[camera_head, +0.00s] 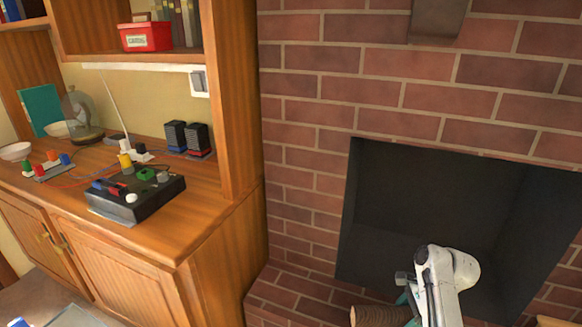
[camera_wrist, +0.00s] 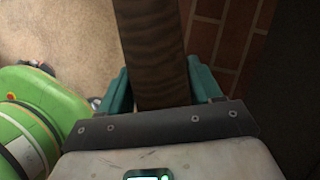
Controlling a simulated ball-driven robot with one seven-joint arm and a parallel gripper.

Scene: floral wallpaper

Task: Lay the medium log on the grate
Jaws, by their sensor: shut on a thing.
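A brown log (camera_wrist: 153,45) with ringed, bark-like markings is between the two teal fingers of my gripper (camera_wrist: 160,82) in the wrist view. My gripper is shut on it, and the log reaches out past the fingertips to the top edge. In the head view the log (camera_head: 376,316) shows at the bottom edge, with a teal finger of my gripper (camera_head: 405,303) beside it. The log is in front of the lower part of the fireplace opening. I cannot make out a grate in either view.
The dark fireplace opening (camera_head: 415,195) is set in a red brick wall (camera_head: 310,110). A brick ledge (camera_head: 290,295) runs along its foot. A wooden cabinet (camera_head: 215,270) with a black device (camera_head: 135,196) on top stands to the left. A brown piece (camera_head: 556,322) shows at the bottom right.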

